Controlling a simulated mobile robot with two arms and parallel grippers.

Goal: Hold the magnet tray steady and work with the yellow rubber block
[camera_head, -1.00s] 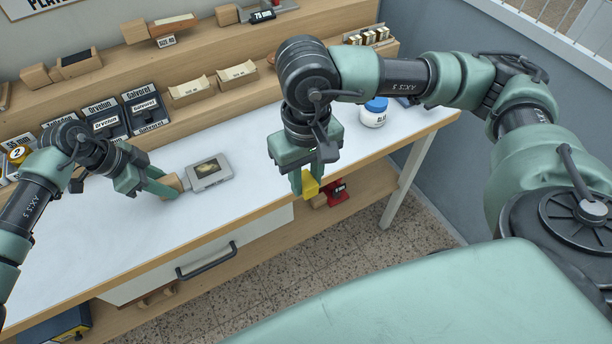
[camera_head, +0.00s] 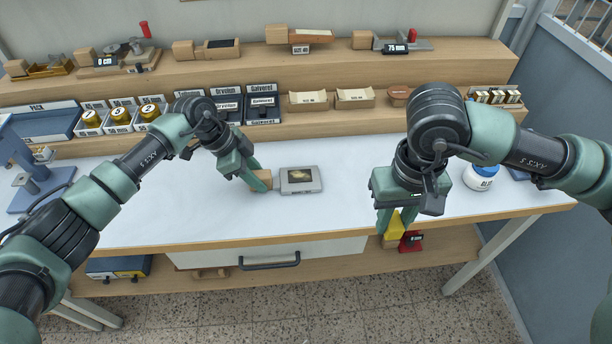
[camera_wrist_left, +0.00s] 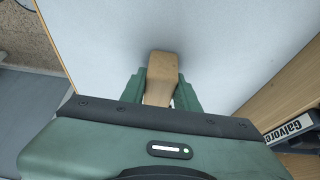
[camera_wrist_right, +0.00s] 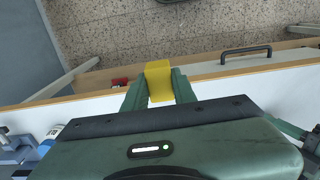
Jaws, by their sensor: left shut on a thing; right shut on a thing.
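The magnet tray (camera_head: 301,181) is a flat grey tray with a dark and gold picture-like patch, lying on the white bench top. My left gripper (camera_head: 259,182) is shut on a wooden piece (camera_head: 262,178) at the tray's left side, which looks like its handle. The wooden piece sits between the fingers in the left wrist view (camera_wrist_left: 161,75); the tray is not visible there. My right gripper (camera_head: 391,222) is shut on the yellow rubber block (camera_head: 396,223) near the bench's front edge, right of the tray. The block also shows in the right wrist view (camera_wrist_right: 159,80), partly covered by the fingers.
A white jar with a blue lid (camera_head: 481,178) stands on the right of the bench. Card boxes (camera_head: 308,101) and dark labelled boxes (camera_head: 262,108) line the step behind. A red item (camera_head: 411,241) lies on the lower shelf. The bench around the tray is mostly clear.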

